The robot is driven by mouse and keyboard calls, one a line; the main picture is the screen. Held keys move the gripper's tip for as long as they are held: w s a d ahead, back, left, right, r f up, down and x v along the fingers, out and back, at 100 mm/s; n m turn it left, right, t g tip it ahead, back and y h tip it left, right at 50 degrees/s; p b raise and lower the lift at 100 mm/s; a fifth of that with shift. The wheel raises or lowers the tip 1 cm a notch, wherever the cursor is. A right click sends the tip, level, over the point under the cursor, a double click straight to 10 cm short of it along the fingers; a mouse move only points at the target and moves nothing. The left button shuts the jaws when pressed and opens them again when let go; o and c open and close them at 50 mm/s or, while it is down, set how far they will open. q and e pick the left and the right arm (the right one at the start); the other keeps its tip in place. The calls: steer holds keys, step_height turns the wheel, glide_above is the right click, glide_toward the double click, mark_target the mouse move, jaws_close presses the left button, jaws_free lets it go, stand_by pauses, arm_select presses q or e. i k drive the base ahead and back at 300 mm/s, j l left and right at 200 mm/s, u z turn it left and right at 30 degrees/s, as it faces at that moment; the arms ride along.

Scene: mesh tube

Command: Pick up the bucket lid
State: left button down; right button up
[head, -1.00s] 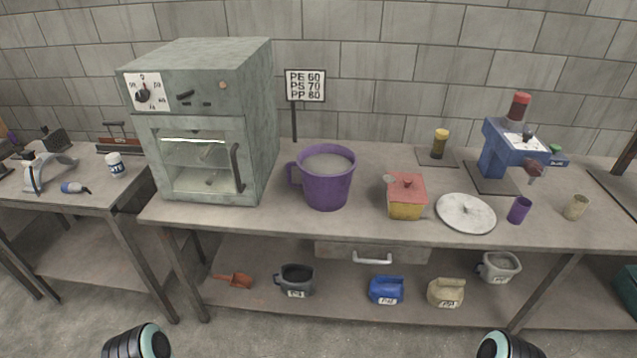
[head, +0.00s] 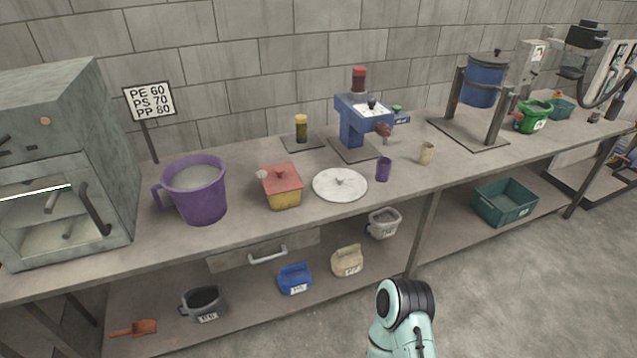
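A round whitish lid (head: 330,188) with a small knob in its middle lies flat on the workbench (head: 240,226). A large purple bucket (head: 200,207) with a side handle stands to its left, with pale grey material inside and its top uncovered. A red-topped yellow box (head: 281,198) stands between the bucket and the lid. Neither of my grippers is in view. Only a mint and black link of my arm shows at the bottom, well in front of the bench and apart from the lid.
A small purple cup (head: 383,169) stands close to the lid's right, with a beige cup (head: 426,153) beyond it. A blue machine (head: 352,128) stands behind. The oven (head: 60,150) is at the far left. The lower shelf holds several small containers.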

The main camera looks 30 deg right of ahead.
mark_target(336, 185)
steer(key=i+l+u, duration=0.2)
steer(key=l, duration=0.45)
steer(key=l+u, duration=0.15)
steer(key=l, duration=0.5)
steer(key=i+l+u, duration=0.2)
steer(key=l, duration=0.5)
steer(key=k, duration=0.1)
